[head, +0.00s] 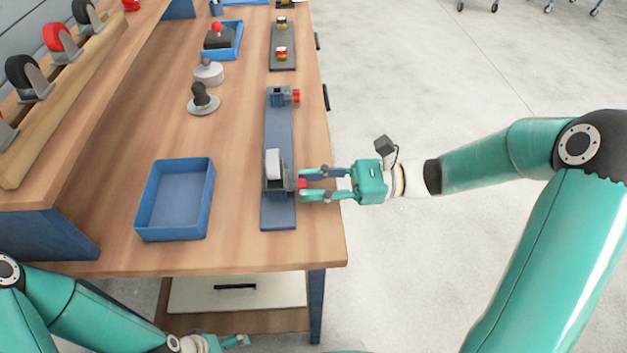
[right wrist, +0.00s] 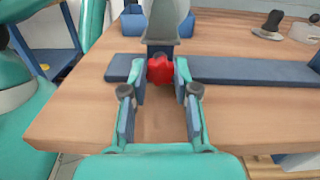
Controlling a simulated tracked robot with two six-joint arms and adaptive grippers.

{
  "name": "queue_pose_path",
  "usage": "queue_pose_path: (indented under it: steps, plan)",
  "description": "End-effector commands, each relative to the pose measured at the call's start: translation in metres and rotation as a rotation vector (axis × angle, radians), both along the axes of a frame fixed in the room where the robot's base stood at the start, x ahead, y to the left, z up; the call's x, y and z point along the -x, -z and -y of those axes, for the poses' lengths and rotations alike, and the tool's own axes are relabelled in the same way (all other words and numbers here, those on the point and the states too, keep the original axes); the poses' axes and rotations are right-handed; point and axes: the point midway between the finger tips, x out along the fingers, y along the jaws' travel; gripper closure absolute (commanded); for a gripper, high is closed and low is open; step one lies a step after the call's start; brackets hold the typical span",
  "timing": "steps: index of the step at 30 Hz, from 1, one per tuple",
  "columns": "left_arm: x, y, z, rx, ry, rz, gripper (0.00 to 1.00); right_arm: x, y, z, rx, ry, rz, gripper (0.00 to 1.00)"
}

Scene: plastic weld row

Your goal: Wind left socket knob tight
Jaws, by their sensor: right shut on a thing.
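A long blue-grey rail (head: 279,140) lies on the workbench and bears two sockets. The near socket (head: 277,178) holds a light grey upright part (head: 273,163) and has a red knob (right wrist: 160,69) on its right side. My right gripper (head: 302,184) reaches in from the right and is shut on this red knob, with a finger on each side of it in the right wrist view. The far socket (head: 278,96) has its own red knob (head: 296,96) and looks empty. My left gripper (head: 236,341) is low at the bottom edge, below the bench top; its fingers are too small to judge.
An empty blue tray (head: 176,236) stands left of the rail. Grey round-based parts (head: 203,104) and another blue tray (head: 238,30) sit further back. A shelf with wheels (head: 62,40) runs along the left.

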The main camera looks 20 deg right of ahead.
Motion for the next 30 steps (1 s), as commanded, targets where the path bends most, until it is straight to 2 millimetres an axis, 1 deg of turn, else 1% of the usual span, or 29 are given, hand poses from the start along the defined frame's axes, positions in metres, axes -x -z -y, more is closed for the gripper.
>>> queue_pose_path:
  steps: [1, 8, 18, 24, 30]
  plan:
    - [0.0, -0.007, 0.0, 0.0, 0.0, 0.0, 0.04, 0.0, -0.003, 0.001, -0.005, 0.002, -0.017, 1.0]
    - [0.0, -0.033, 0.0, 0.0, 0.0, 0.0, 0.04, -0.001, -0.006, 0.001, -0.04, 0.003, -0.138, 1.0]
    - [0.0, -0.08, 0.0, 0.0, 0.0, 0.0, 0.04, -0.002, -0.007, 0.001, -0.115, 0.004, -0.397, 1.0]
    - [0.0, -0.099, 0.0, 0.0, 0.0, 0.0, 0.04, -0.002, -0.005, 0.002, -0.151, 0.006, -0.525, 1.0]
    - [0.0, -0.11, 0.0, 0.0, 0.0, 0.0, 0.04, -0.003, -0.002, 0.002, -0.175, 0.006, -0.605, 1.0]
